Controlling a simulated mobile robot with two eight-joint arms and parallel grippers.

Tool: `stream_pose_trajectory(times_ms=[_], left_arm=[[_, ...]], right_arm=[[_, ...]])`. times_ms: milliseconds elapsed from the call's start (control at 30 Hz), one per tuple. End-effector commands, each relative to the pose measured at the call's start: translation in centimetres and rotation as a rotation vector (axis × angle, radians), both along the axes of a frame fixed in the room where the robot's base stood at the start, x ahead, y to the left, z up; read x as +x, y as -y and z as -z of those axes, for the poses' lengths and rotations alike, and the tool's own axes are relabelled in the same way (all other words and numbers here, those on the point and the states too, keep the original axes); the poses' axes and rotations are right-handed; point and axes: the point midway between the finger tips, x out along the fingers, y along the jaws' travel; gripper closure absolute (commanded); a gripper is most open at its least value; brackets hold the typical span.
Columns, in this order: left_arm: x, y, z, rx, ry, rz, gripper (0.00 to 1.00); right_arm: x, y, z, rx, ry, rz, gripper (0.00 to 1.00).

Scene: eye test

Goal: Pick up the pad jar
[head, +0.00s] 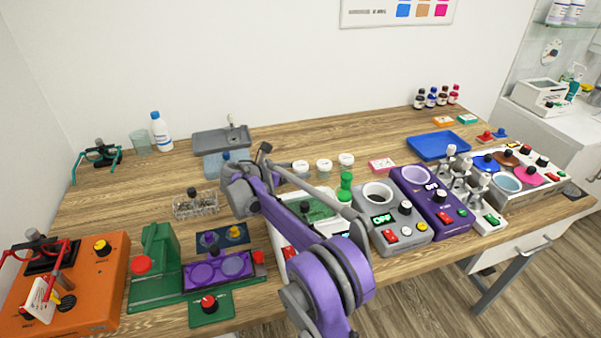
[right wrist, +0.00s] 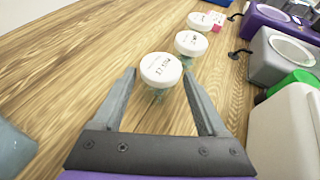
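Three small clear jars with white lids stand in a row behind the devices: the left jar (head: 300,168), the middle jar (head: 324,166) and the right jar (head: 346,160). In the right wrist view they are the nearest jar (right wrist: 161,70), the middle one (right wrist: 192,43) and the farthest (right wrist: 200,19). The lids bear dark writing too small to read, so I cannot tell which is the pad jar. My right gripper (head: 268,164) is open and empty, just left of the left jar. In the wrist view its fingers (right wrist: 158,76) point at the nearest jar, one towards each side. My left gripper is out of view.
A grey basin (head: 222,140) stands behind my gripper. A grey device (head: 392,228) and a purple device (head: 440,205) stand to the right. A green-capped bottle (head: 345,188) stands in front of the jars. A blue tray (head: 438,146) lies farther right. Wood behind the jars is clear.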

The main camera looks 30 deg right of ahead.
Motion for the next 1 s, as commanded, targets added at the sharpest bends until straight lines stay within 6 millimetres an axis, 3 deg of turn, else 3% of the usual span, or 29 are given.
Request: stream_pose_trajectory(times_ms=[67, 367, 667, 1000], left_arm=[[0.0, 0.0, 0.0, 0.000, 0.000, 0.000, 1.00], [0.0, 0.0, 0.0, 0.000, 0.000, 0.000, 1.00], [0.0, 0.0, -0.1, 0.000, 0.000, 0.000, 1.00], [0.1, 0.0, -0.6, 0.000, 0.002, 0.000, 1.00]], right_arm=[[0.0, 0.0, 0.0, 0.000, 0.000, 0.000, 0.41], [0.0, 0.0, 0.0, 0.000, 0.000, 0.000, 0.95], [0.0, 0.0, -0.6, 0.000, 0.000, 0.000, 0.96], [0.0, 0.0, -6.9, 0.000, 0.000, 0.000, 0.96]])
